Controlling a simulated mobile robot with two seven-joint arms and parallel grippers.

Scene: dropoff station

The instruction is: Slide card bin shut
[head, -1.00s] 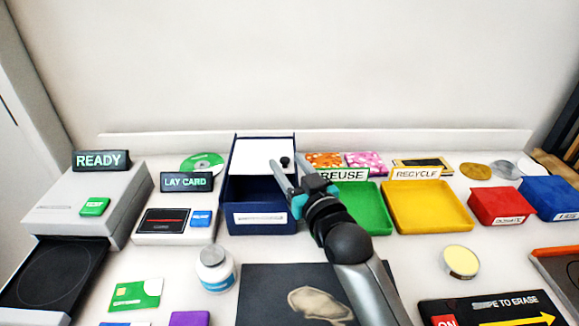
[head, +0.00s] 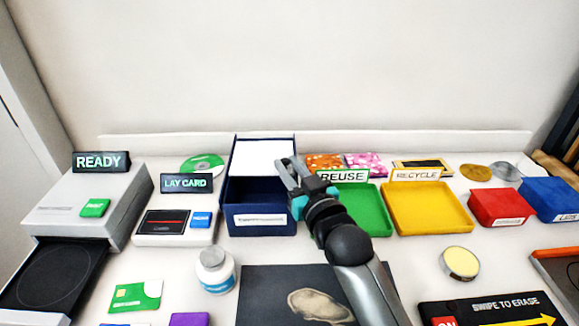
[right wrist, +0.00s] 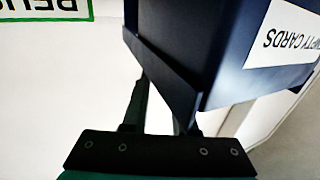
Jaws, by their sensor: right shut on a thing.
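The card bin (head: 256,234) is a dark blue box with a white label on its front, standing at the back of the table. A white panel (head: 262,152) covers its far part, and its near part is open and dark inside. My right gripper (head: 287,166) is at the bin's right side, near the panel's front right corner. Its fingers are shut on the small black knob there, which they now hide. In the right wrist view, the fingers (right wrist: 163,105) are by the corner of the bin (right wrist: 195,55), whose label partly reads "PTY CARDS". My left gripper is out of view.
The green "REUSE" tray (head: 366,212) stands just right of the bin, beside my arm. A yellow "RECYCLE" tray (head: 428,207) is further right. The "LAY CARD" reader (head: 172,226) is left of the bin, and a white jar (head: 216,274) stands in front.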

